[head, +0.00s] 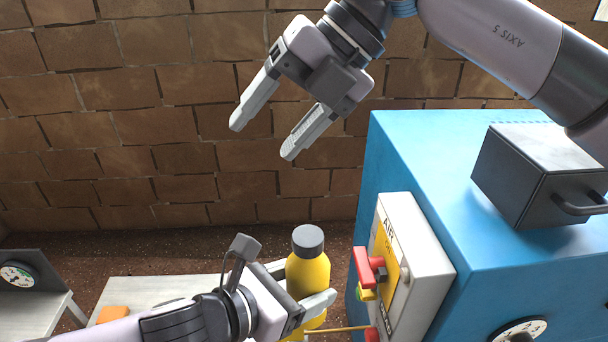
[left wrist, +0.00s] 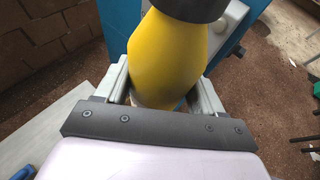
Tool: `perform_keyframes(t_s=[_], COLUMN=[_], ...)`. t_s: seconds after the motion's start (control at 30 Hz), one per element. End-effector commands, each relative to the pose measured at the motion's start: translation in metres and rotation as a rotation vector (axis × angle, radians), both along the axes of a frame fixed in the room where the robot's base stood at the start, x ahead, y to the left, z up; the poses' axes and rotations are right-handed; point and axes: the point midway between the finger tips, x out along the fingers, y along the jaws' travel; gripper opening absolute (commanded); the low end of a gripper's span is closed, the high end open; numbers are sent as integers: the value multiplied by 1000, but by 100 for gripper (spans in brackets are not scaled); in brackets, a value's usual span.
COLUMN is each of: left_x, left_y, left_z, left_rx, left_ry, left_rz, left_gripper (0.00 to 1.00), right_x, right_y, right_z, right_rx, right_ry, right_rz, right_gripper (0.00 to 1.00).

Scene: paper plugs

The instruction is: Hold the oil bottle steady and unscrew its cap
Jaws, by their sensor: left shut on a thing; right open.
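The oil bottle (head: 308,272) is yellow and stands upright, with a dark grey cap (head: 308,239) on its top. My left gripper (head: 312,285) comes in from the left and is shut around the bottle's body below the cap. In the left wrist view the bottle (left wrist: 168,55) sits between the two fingers, and the cap (left wrist: 188,8) is cut off at the top edge. My right gripper (head: 262,140) is open and empty, above and to the left of the cap, its fingers pointing down-left. The bottle's lower part is partly hidden by my left gripper.
A blue cabinet (head: 425,170) stands to the right, with a white panel (head: 440,262) and red valve handle (head: 364,270) close beside the bottle. A dark grey box (head: 530,175) sits on top. A light bench (head: 150,290) is at lower left, with a brick wall (head: 120,130) behind.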

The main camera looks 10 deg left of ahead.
Motion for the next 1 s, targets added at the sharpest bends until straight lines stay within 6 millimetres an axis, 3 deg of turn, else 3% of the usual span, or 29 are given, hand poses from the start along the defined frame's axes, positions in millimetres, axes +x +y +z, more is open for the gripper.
perform_keyframes(t_s=[0.13, 0.33, 0.57, 1.0], left_x=[0, 0, 0, 0], left_y=[0, 0, 0, 0], left_z=[0, 0, 0, 0], left_rx=[-1, -1, -1, -1], left_ry=[-1, -1, -1, -1], left_rz=[0, 0, 0, 0], left_gripper=[0, 0, 0, 0], right_x=[-20, -27, -27, -27], right_y=[-10, -30, -38, -38], right_z=[-32, -49, -63, -124], right_rx=[-348, -624, -699, -695], right_ry=[-42, -98, -115, -113], right_rz=[-31, -108, -138, -135], right_gripper=[64, 64, 64, 64])
